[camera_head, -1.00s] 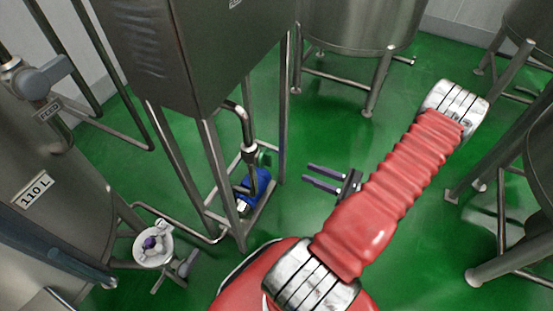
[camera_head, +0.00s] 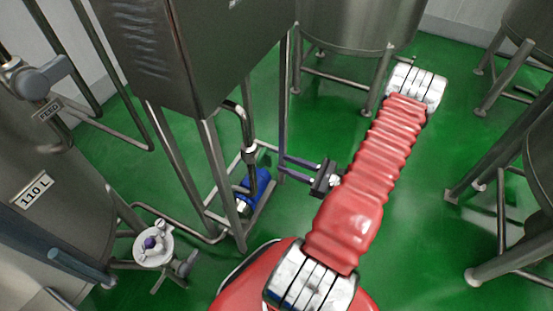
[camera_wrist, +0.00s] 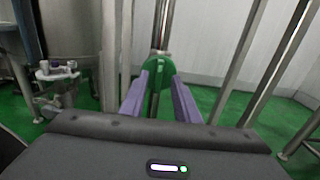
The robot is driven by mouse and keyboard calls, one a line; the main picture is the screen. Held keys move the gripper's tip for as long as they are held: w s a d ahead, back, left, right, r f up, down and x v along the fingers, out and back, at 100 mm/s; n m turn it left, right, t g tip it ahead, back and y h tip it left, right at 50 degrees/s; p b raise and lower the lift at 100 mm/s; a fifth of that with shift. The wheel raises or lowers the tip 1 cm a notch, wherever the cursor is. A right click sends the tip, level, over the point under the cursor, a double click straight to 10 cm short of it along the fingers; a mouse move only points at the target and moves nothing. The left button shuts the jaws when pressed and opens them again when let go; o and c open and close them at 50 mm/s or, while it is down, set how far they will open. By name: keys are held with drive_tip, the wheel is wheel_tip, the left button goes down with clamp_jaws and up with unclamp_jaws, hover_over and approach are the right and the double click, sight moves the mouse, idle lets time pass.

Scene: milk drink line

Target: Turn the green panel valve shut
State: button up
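The green panel valve (camera_wrist: 158,68) is a green round handle on a vertical steel pipe, ahead of my gripper in the wrist view. In the head view only a small green part of it (camera_head: 264,158) shows beside the cabinet frame. My gripper (camera_head: 282,164) is open, with its two purple fingers pointing left at the valve. In the wrist view the fingers stand on either side of the green handle. I cannot tell whether they touch it.
A steel cabinet (camera_head: 190,45) on legs stands over a blue pump (camera_head: 258,188). A frame leg (camera_head: 284,105) passes close to my fingertips. A tank marked 110 L (camera_head: 65,180) is at left. Tank legs stand at right; green floor is open in the middle.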

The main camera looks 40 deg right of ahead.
sight(271, 158)
drive_tip(key=shift+x, duration=2.65)
clamp_jaws()
drive_tip(key=shift+d, duration=0.1)
